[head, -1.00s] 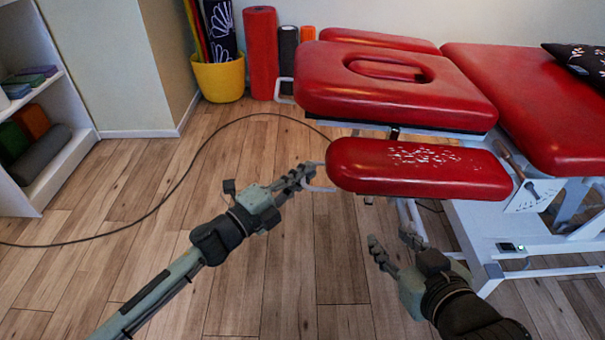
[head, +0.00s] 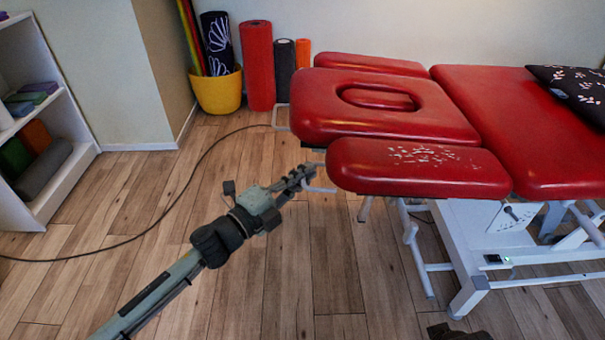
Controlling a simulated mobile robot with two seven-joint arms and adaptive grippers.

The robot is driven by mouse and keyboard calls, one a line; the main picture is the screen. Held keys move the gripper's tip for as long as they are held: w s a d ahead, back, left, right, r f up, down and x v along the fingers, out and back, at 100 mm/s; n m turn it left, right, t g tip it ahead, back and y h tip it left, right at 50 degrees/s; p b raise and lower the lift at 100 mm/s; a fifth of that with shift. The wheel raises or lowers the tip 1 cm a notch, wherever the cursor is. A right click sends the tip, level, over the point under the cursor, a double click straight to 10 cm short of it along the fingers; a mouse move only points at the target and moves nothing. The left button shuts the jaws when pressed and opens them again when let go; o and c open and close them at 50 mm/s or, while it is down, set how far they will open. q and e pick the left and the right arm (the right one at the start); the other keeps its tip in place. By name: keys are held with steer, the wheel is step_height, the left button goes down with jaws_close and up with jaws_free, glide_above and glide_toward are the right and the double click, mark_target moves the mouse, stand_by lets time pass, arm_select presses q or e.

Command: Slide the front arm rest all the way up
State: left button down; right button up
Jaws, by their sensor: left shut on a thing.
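The front arm rest (head: 365,176) is a red pad with worn pale flecks, at the near side of the treatment table's head end. It sits close beside the head section (head: 320,112), almost level with it. A thin pale handle (head: 321,189) sticks out from its left end. My left gripper (head: 304,178) is shut on this handle, and its fingers hide part of it.
The red main section (head: 545,170) and white frame (head: 470,225) stand at right. A black cable (head: 190,165) crosses the wooden floor. A yellow bucket (head: 218,92) and rolls stand behind, and shelves (head: 75,130) stand at left. The floor below the arm rest is mostly clear.

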arm_select(q)
steer(key=shift+w+r, duration=0.1)
steer(key=shift+r, duration=0.25)
steer(key=c, duration=1.6)
jaws_free()
steer(key=shift+c, duration=0.2)
steer(key=shift+f, duration=0.15)
steer(key=shift+s+a, duration=0.2)
steer(key=shift+s, duration=0.1)
steer(key=v, duration=1.1)
steer(key=shift+a, duration=0.15)
